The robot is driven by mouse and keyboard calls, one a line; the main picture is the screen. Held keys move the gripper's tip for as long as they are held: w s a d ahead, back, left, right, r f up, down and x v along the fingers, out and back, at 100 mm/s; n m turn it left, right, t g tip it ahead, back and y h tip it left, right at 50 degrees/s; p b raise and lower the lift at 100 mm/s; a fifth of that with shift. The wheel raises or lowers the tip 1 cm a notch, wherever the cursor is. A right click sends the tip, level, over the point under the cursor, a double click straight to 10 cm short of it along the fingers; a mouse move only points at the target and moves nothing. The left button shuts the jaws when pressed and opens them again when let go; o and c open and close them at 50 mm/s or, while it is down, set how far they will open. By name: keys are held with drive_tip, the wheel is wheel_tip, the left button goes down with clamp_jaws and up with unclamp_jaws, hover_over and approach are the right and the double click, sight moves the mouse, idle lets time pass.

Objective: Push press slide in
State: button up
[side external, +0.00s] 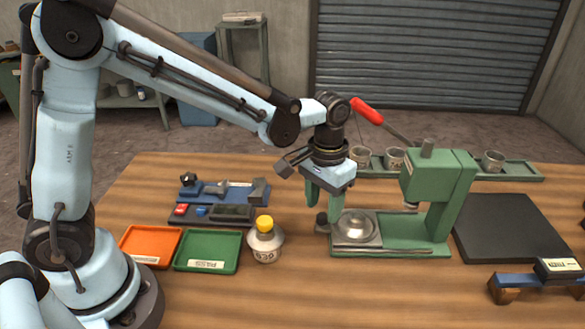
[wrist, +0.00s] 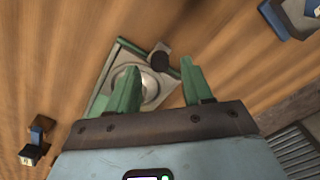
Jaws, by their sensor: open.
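The green press (side external: 440,190) stands on the wooden table, with a red-tipped lever (side external: 367,111) raised at upper left. Its slide (side external: 356,228), a plate holding a shiny round metal piece, sticks out to the left of the press head. A dark knob (side external: 322,223) is at the slide's left end; it also shows in the wrist view (wrist: 160,60). My gripper (side external: 327,201) is above the slide's left end, close to the knob. In the wrist view its green fingers (wrist: 157,88) are apart with nothing held between them. Whether a finger touches the knob is unclear.
A small bottle with a yellow cap (side external: 265,242), a green tray (side external: 208,251) and an orange tray (side external: 150,246) are left of the press. Metal cups (side external: 395,158) stand on a rack behind it. A black mat (side external: 510,228) and a gauge block (side external: 545,275) lie at right.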

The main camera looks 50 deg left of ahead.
drive_tip(key=shift+f, duration=1.1)
drive_tip(key=shift+c, duration=0.3)
clamp_jaws()
